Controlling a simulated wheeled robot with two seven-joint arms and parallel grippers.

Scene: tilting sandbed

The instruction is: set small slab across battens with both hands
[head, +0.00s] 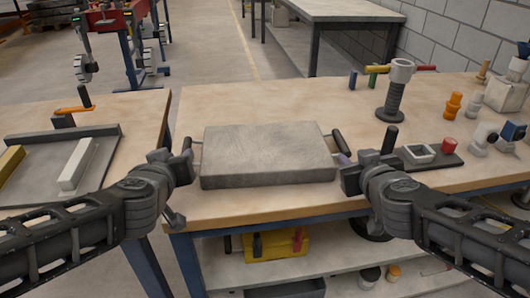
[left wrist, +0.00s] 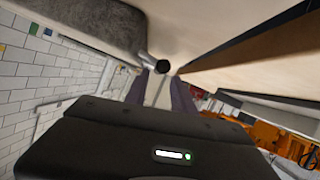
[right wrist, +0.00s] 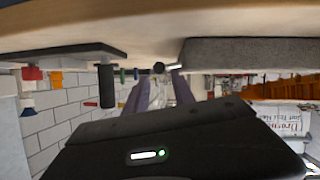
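A grey slab (head: 265,155) lies flat near the front edge of the workbench. It has a dark bar handle at its left end (head: 187,145) and one at its right end (head: 341,143). My left gripper (head: 182,163) is at the near end of the left handle; the handle's round end (left wrist: 160,66) shows at its fingertips, which look apart. My right gripper (head: 347,166) is likewise at the right handle, whose end (right wrist: 158,68) shows between parted fingertips. Firm contact cannot be made out. A pale batten (head: 78,165) and a yellowish batten (head: 10,160) lie in a grey tray (head: 62,133) on the left table.
A gap separates the left table (head: 130,107) from the workbench (head: 250,100). To the right stand a black post with a pale ring (head: 395,90), a dark plate (head: 445,160) with a red knob, and orange pieces (head: 452,105). The bench behind the slab is clear.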

